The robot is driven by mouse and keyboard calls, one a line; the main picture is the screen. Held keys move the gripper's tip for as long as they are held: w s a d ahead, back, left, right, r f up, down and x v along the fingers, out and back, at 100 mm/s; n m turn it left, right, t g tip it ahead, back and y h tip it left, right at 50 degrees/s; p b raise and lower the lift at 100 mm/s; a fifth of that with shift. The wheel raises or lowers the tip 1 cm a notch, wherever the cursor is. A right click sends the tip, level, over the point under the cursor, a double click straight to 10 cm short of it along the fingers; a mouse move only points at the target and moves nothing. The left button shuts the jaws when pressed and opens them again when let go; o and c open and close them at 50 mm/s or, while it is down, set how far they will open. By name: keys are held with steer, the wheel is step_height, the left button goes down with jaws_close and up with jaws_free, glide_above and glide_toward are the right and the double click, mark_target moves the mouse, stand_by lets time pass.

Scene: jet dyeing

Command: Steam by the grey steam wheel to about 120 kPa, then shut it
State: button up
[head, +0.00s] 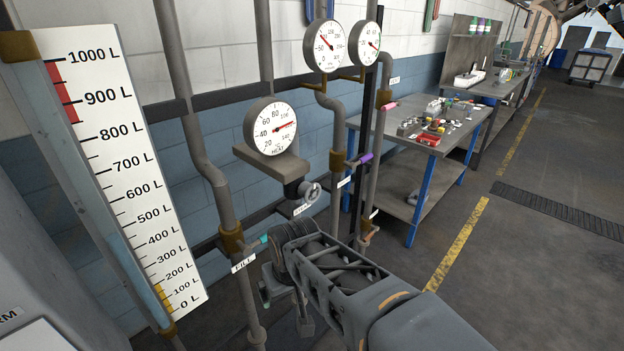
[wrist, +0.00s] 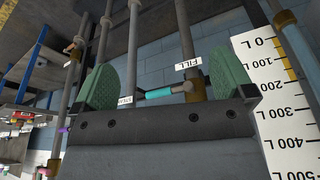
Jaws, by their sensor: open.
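The grey steam wheel (head: 309,191) sits on a short dark valve below the round HEAT dial (head: 271,127). A small blurred label (head: 303,210) hangs under it. The HEAT dial's red needle points right. The upper left gauge (head: 325,46) has its needle pointing up and left; the upper right gauge (head: 364,45) has its needle toward the lower right. Their units are too small to read. My gripper (head: 285,309) is low and left of the wheel, apart from it. In the wrist view my gripper (wrist: 166,84) is open, with green pads and nothing gripped. The wheel is not clear there.
A teal handle (head: 264,239) sits by the FILL label (head: 243,263) and appears between the pads in the wrist view (wrist: 165,91). A purple handle (head: 364,159) is right of the wheel. The litre scale (head: 130,170) stands left.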

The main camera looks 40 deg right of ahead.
steer(key=w+d+f+m+t+h+b, duration=0.1)
steer(key=w+d+f+h, duration=0.15)
steer(key=d, duration=0.85)
steer(key=w+d+f+m+t+h+b, duration=0.15)
steer(key=d+f, duration=0.25)
steer(key=d, duration=0.7)
steer(key=w+d+f+t+h+b, duration=0.1)
steer(key=d+f+h, duration=0.2)
steer(key=d, duration=0.8)
steer(key=n+t+y, duration=0.9)
steer(key=t+y, duration=0.2)
glide_toward(315, 196)
steer(key=p+x, duration=0.1)
steer(key=x, duration=1)
steer(key=shift+w, duration=0.4)
steer(key=shift+c, duration=0.2)
